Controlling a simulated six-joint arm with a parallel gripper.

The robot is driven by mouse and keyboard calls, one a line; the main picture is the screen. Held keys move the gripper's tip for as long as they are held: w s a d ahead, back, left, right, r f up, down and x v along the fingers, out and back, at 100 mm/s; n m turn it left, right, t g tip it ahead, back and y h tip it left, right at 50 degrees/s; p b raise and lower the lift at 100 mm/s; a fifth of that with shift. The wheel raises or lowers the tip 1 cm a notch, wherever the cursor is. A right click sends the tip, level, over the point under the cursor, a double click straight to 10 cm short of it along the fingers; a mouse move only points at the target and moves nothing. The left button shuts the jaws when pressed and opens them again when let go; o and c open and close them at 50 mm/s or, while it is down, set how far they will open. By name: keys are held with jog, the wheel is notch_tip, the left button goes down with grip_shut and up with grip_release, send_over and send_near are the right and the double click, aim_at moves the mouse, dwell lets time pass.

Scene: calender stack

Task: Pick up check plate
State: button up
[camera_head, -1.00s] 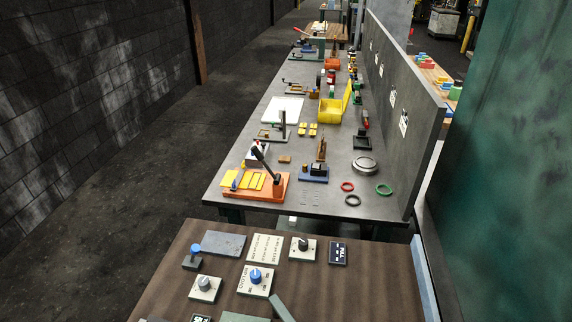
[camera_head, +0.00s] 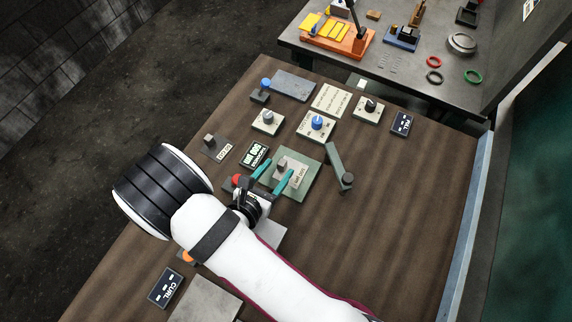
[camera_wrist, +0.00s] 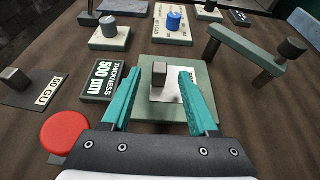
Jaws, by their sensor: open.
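A small pale plate (camera_wrist: 166,95) with an upright grey block handle (camera_wrist: 159,73) lies on a green base plate (camera_wrist: 150,113); I take it to be the check plate, though its label is not readable. In the head view the pale plate (camera_head: 298,175) and green base (camera_head: 283,195) lie near the middle of the brown table. My gripper (camera_head: 278,168), with teal fingers, is open over the plate. In the wrist view my gripper (camera_wrist: 160,76) has its fingertips on either side of the handle, with nothing gripped. The fingers hide parts of the plate and base.
A green swing arm with a dark post (camera_head: 338,168) stands close right. Knob panels (camera_head: 317,125) are beyond. The table's right side is clear.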

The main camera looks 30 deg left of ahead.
aim_at(280, 166)
jog(key=x, duration=0.3)
jog(key=shift+w, duration=0.25)
grip_shut()
